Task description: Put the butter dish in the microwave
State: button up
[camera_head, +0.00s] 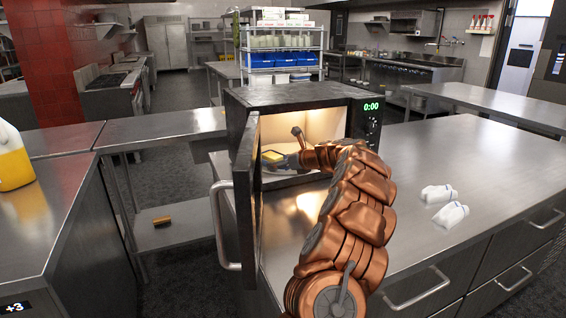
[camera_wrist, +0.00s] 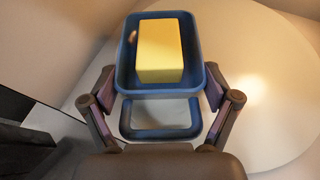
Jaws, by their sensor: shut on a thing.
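The microwave (camera_head: 293,97) stands on the steel counter with its door (camera_head: 249,190) swung open to the left and its inside lit. My arm reaches into it from the front. My gripper (camera_wrist: 160,92) is inside the cavity, shut on the butter dish (camera_wrist: 126,85). The dish is a blue tray with a yellow block of butter (camera_wrist: 161,48) in it. In the head view the butter (camera_head: 272,156) shows small at the cavity's left. A round pale plate (camera_wrist: 262,100) lies below in the wrist view. I cannot tell whether the dish touches it.
The microwave door's handle (camera_head: 224,225) sticks out at the front left. Two white bottle-like things (camera_head: 445,205) lie on the counter to the right, with bare steel around them. A yellow jug (camera_head: 12,158) stands on the left counter. A small brown thing (camera_head: 162,221) lies on a low shelf.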

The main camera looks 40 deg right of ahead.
dwell(0.3)
jog(key=o, duration=1.2)
jog(key=shift+s+r, duration=0.15)
jog(key=v, duration=1.1)
jog(key=shift+s, duration=0.35)
jog(key=shift+w, duration=0.15)
